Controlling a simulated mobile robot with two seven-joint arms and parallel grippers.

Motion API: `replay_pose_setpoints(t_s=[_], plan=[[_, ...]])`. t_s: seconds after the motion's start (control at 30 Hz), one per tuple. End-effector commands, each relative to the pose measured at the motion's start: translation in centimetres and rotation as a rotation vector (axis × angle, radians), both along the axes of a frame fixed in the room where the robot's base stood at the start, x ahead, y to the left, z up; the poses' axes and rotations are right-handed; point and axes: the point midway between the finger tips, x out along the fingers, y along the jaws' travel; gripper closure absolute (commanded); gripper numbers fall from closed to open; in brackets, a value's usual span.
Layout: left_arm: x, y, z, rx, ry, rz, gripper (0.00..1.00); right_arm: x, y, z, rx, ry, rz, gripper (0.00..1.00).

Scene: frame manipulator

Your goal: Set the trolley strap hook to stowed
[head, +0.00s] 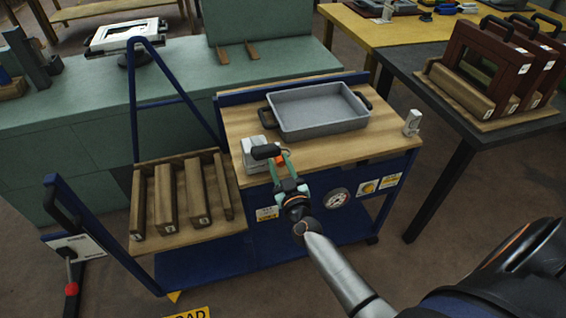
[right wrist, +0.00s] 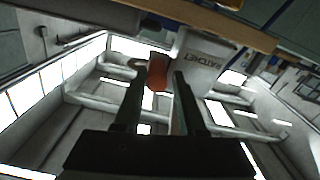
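The white ratchet block (head: 254,160) sits on the trolley's wooden top near its front left edge; its RATCHET lettering shows in the right wrist view (right wrist: 205,58). A black-ended lever (head: 265,152) with an orange-red part, apparently the strap hook, sticks out at the block's front. My right gripper (head: 283,165) is at this part, with its fingers reaching up from the front. In the right wrist view the orange-red piece (right wrist: 157,74) shows between the fingertips, with a gap beside the right finger. Contact is unclear. My left gripper is out of view.
A grey tray (head: 318,125) stands on the trolley behind the block, and a small white item (head: 412,122) at its right edge. Wooden bars (head: 167,195) lie on the lower left shelf. A dark table (head: 430,90) with red frames stands at the right.

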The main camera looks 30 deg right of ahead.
Motion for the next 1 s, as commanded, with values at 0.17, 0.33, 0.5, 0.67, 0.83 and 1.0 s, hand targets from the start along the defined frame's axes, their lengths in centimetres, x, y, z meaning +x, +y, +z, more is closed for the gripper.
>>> replay_pose_setpoints(t_s=[0.17, 0.33, 0.5, 0.67, 0.83, 1.0], plan=[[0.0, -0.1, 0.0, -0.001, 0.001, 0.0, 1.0, 0.0, 0.2, 0.0, 0.001, 0.0, 0.004, 0.44], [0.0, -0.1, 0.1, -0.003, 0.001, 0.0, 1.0, 0.0, 0.0, 0.1, 0.0, -0.001, 0.001, 0.41], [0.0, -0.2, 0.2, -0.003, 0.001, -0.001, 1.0, -0.2, 0.0, 0.0, 0.0, 0.0, 0.0, 0.41], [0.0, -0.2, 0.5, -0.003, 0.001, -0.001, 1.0, -1.9, 0.5, 0.0, 0.001, 0.003, 0.0, 0.41], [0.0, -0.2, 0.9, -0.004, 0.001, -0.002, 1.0, -5.3, 1.3, 0.0, 0.0, 0.003, 0.0, 0.41], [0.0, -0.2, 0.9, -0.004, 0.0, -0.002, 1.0, -8.6, 2.1, -0.1, 0.001, 0.003, 0.001, 0.41]])
